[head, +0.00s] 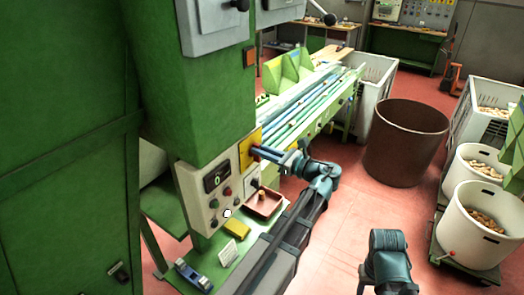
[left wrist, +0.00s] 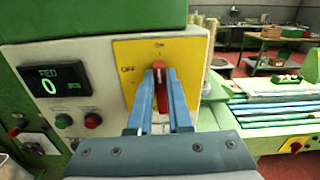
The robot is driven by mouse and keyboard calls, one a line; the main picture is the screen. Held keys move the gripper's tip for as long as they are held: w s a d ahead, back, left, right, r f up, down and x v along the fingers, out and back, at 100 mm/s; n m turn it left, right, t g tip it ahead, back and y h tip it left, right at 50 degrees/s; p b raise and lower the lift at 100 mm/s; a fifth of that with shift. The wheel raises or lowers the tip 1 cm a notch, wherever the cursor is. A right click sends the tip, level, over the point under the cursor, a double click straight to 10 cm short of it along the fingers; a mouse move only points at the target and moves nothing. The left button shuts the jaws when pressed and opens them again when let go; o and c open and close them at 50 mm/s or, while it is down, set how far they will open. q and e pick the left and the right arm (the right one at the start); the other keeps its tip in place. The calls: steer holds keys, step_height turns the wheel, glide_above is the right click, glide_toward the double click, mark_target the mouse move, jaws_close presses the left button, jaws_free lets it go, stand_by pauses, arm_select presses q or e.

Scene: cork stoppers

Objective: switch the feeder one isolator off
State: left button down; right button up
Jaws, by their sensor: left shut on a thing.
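The isolator is a red rotary handle (left wrist: 164,84) on a yellow plate (left wrist: 130,68) marked OFF at the left and ON at the top. The handle stands about upright, toward the ON mark. In the left wrist view the blue fingers of my left gripper (left wrist: 162,78) are on either side of the handle and shut on it. In the head view the yellow plate (head: 244,146) is on the grey control panel, with my left gripper (head: 257,151) reaching it from the right and hiding most of the handle. My right gripper's fingers do not show.
A display (left wrist: 54,79) reading 0 and green and red buttons sit left of the plate. Below the panel are a small brown tray (head: 264,203) and a yellow block (head: 237,228). A conveyor (head: 305,100), a brown bin (head: 405,145) and white tubs stand to the right.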

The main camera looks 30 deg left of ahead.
arm_select(q)
steer(key=shift+s+f+n+b, duration=0.3)
steer(key=shift+n, duration=2.6)
steer(key=shift+s+f+n+b, duration=0.25)
steer(key=shift+f+n+b, duration=0.1)
steer(key=shift+n, duration=2.55)
steer(key=shift+s+f+n+b, duration=0.25)
steer(key=shift+s+f+n, duration=0.05)
steer(key=shift+n, duration=2.6)
steer(key=c, duration=0.8)
jaws_free()
steer(key=shift+c, duration=0.2)
steer(key=s+d, duration=0.1)
steer(key=d, duration=1.2)
steer(key=shift+d, duration=0.35)
